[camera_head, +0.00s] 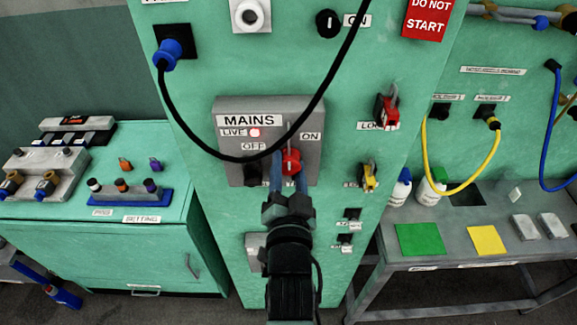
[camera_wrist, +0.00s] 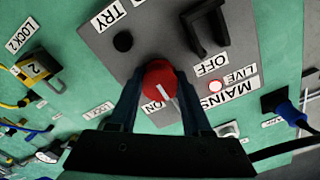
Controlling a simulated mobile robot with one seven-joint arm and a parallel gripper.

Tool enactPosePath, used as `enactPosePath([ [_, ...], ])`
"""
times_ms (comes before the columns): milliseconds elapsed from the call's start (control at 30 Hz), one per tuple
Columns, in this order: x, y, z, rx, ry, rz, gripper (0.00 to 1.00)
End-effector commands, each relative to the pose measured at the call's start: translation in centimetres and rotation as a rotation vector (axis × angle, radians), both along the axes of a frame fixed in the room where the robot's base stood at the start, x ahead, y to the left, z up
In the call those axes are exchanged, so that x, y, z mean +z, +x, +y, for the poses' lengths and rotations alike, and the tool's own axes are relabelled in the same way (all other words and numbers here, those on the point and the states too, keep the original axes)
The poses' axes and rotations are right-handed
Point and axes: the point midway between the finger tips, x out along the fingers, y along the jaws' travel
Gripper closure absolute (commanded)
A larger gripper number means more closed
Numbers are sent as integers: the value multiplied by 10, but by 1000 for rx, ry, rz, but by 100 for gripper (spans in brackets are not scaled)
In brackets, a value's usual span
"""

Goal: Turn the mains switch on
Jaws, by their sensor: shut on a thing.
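The mains switch is a red round knob (camera_head: 291,161) on a grey panel (camera_head: 230,112) labelled MAINS, LIVE, OFF and ON. My gripper (camera_head: 289,180) reaches it from below, its two fingers on either side of the knob. In the wrist view my gripper (camera_wrist: 161,92) is shut on the red knob (camera_wrist: 158,78). A white mark on the knob points down and right there, between the ON label (camera_wrist: 153,107) and the MAINS label (camera_wrist: 212,98). The small LIVE lamp (camera_head: 255,132) looks pinkish red. The knob's lower part is hidden by my gripper in the head view.
A black cable (camera_head: 182,128) from a blue plug (camera_head: 168,52) loops across the panel close to the knob. A black hasp (camera_wrist: 208,28) stands out beside the knob. Red (camera_head: 387,109) and yellow (camera_head: 368,178) locks hang at right. A table (camera_head: 400,262) stands further right.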

Motion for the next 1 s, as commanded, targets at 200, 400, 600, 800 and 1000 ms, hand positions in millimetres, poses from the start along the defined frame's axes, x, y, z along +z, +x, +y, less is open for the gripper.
enactPosePath([
  [200,1,0,0,0,31,-2,100],
  [400,1,0,0,0,36,-3,100],
  [600,1,0,0,0,36,-3,46],
  [800,1,0,0,0,33,-1,21],
  [1000,0,0,0,-1,32,-1,21],
])
